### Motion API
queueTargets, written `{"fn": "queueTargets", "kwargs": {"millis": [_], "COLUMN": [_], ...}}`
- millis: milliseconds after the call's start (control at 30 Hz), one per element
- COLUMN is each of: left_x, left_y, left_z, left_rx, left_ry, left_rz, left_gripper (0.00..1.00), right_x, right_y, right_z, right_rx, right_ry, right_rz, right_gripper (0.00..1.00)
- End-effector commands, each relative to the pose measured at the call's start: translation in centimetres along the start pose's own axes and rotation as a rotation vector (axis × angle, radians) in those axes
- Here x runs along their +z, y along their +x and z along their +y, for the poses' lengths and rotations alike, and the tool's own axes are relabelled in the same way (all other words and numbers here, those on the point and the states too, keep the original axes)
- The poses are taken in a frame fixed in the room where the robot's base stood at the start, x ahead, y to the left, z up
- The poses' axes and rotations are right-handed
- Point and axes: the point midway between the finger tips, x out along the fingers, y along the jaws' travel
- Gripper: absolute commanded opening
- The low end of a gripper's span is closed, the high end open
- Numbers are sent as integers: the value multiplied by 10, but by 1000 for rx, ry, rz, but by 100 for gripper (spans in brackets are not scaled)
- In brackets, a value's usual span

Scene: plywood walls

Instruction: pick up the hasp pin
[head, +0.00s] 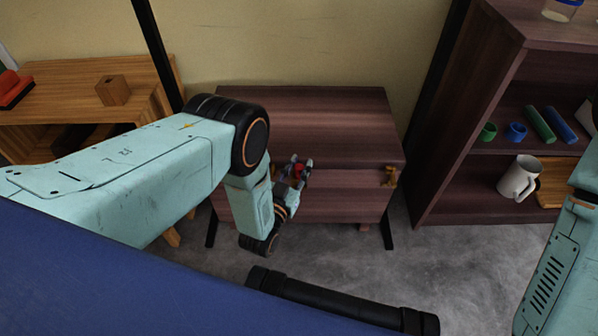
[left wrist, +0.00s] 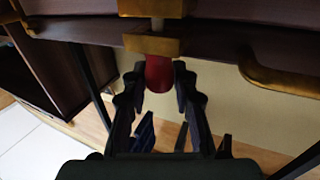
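The hasp pin has a red head, which shows in the left wrist view (left wrist: 158,74) just below a brass hasp plate (left wrist: 153,45). Its shaft goes up into the brass fitting. In the head view a bit of red (head: 298,171) shows at the front of the dark wooden chest (head: 320,125), partly covered by my gripper. My left gripper (head: 296,172) is at the chest's front. In the left wrist view its two dark fingers (left wrist: 159,82) stand either side of the red head, with narrow gaps; firm contact does not show. My right gripper is out of view.
A second brass fitting (head: 389,177) is at the chest's right front. A dark shelf (head: 470,130) with a mug (head: 519,178) and coloured cylinders stands to the right. Grey floor lies in front.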

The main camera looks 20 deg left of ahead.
Motion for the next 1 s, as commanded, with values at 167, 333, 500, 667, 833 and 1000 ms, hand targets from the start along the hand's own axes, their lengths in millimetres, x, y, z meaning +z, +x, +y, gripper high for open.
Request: {"fn": "queueTargets", "kwargs": {"millis": [167, 333, 500, 667, 833, 1000], "left_x": [0, 0, 0, -5, -29, -61], "left_y": [0, 0, 0, 0, 0, 0], "left_z": [0, 0, 0, 0, 0, 0], "left_rx": [0, 0, 0, 0, 0, 0], "left_ry": [0, 0, 0, 0, 0, 0], "left_rz": [0, 0, 0, 1, 2, 1], "left_gripper": [10, 0, 0, 0, 0, 0], "right_x": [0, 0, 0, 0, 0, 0], "right_y": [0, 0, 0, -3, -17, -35], "right_z": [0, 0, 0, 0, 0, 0], "right_rx": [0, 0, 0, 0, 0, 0], "right_ry": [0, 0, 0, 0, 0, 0], "right_rz": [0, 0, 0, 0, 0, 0], "right_gripper": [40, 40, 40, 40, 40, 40]}}
